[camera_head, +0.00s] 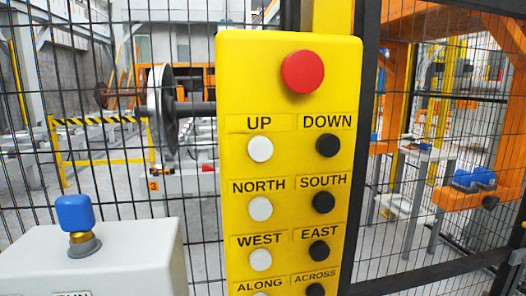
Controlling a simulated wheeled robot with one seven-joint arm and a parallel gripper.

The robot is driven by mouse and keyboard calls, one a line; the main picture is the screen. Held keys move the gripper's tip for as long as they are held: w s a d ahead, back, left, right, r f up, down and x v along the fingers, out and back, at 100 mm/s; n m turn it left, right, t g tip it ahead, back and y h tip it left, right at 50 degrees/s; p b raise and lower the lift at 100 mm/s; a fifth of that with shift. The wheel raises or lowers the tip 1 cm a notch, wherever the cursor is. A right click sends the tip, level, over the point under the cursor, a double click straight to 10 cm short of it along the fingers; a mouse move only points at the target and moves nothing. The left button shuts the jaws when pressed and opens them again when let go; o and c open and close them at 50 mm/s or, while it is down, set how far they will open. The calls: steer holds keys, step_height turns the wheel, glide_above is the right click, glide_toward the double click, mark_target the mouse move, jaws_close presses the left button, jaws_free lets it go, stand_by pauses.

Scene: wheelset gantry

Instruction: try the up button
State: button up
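A yellow control pendant (289,100) hangs upright in the middle of the head view, in front of a wire mesh fence. The UP button (260,148) is a round white button under the label UP, in the left column. The black DOWN button (328,145) sits to its right. A large red button (303,72) is at the top. My gripper is not in view, and nothing covers the UP button.
White NORTH (260,209) and WEST (260,260) buttons lie below UP, with black SOUTH (323,202) and EAST (319,251) beside them. A grey box (95,262) with a blue knob (75,213) stands at lower left. The mesh fence (200,240) and a dark post (366,150) are behind.

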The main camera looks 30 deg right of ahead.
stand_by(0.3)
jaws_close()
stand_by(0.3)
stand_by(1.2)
